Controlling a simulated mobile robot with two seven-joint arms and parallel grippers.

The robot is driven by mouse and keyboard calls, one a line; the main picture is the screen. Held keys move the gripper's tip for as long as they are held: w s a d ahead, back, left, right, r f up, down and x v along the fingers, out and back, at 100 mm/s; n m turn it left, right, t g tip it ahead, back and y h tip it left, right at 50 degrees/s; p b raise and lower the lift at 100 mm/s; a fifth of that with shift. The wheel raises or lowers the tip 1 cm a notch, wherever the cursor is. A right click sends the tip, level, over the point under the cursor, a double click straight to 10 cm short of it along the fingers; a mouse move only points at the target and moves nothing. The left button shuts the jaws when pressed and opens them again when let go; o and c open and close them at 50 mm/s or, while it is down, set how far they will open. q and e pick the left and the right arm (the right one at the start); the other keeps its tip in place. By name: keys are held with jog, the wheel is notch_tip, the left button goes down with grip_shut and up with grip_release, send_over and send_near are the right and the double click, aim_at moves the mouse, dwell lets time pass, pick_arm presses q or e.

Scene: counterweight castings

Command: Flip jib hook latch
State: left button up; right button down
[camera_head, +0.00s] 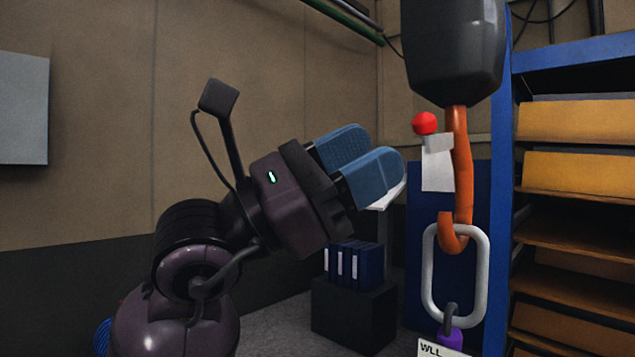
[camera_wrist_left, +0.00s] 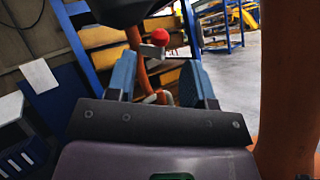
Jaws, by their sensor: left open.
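An orange hook (camera_head: 461,165) hangs from a dark block (camera_head: 455,50). A grey oval link (camera_head: 484,275) hangs in the hook's bowl. My left gripper (camera_head: 378,152) is open, its blue fingers pointing right toward the latch, apart from it and empty. In the left wrist view the red ball (camera_wrist_left: 160,37) and the hook (camera_wrist_left: 134,42) appear beyond and between the open fingers (camera_wrist_left: 160,78). My right gripper is out of view.
Below the link hangs a purple piece (camera_head: 453,340) with a label reading WLL. A blue rack (camera_head: 575,55) with yellow-brown shelves stands at the right. Blue binders (camera_head: 355,262) stand on a dark box behind. A thick orange post (camera_wrist_left: 285,90) is close at the wrist view's right.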

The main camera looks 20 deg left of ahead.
pick_arm(q)
jog(key=p+v, duration=0.3)
jog(key=v, duration=0.2)
jog(key=shift+s+a, duration=0.2)
jog(key=shift+f, duration=0.1)
dwell(0.5)
